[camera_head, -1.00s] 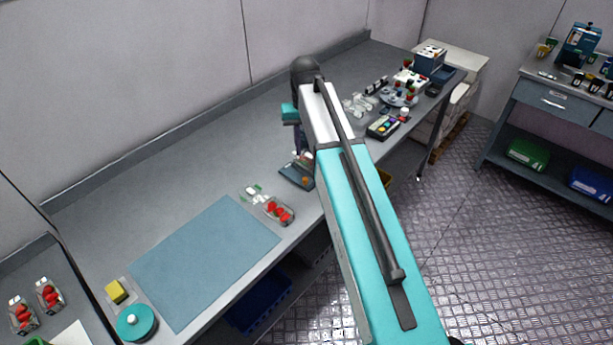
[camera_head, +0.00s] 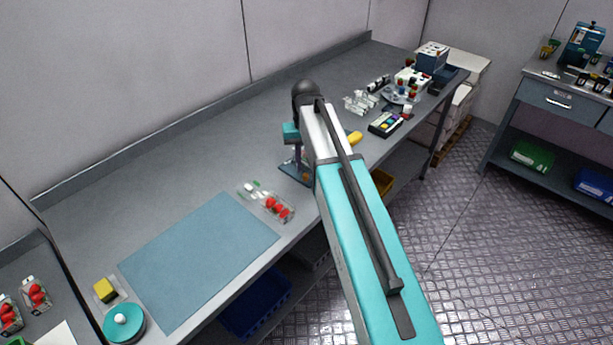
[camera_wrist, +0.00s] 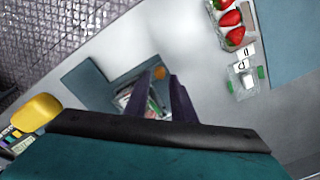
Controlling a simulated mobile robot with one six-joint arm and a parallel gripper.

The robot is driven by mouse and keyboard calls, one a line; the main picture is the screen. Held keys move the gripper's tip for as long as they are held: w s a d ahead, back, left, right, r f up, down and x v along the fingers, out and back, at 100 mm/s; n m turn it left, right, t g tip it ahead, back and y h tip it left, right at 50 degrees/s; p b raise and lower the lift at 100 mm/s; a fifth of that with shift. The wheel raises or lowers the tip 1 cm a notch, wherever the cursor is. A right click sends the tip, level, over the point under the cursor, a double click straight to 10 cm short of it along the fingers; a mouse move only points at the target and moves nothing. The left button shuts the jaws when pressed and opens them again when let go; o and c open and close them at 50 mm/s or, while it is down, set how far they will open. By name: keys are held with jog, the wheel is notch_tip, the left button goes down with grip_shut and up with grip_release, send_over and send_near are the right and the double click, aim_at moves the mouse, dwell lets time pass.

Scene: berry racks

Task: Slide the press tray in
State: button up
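The press's dark blue base (camera_head: 296,173) lies on the bench beneath my gripper. It fills the left-middle of the wrist view (camera_wrist: 90,82). A pale, clear-looking piece (camera_wrist: 124,98) and an orange piece (camera_wrist: 160,73) show on it; I cannot tell which part is the tray. My gripper (camera_wrist: 160,78) points down over the base, its two dark fingers apart, with the orange piece visible between the tips. I cannot tell whether they touch anything. In the head view my arm hides most of the press.
A punnet of red berries (camera_head: 279,208) and small white pieces lie near the blue mat (camera_head: 200,262). A yellow object (camera_head: 355,138) and a device with coloured keys (camera_head: 385,124) are to the right. The bench behind is clear.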

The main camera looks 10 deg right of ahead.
aim_at(306, 174)
jog(key=shift+f+b, duration=1.05)
jog(key=shift+f, duration=0.9)
jog(key=shift+c, duration=0.2)
grip_shut()
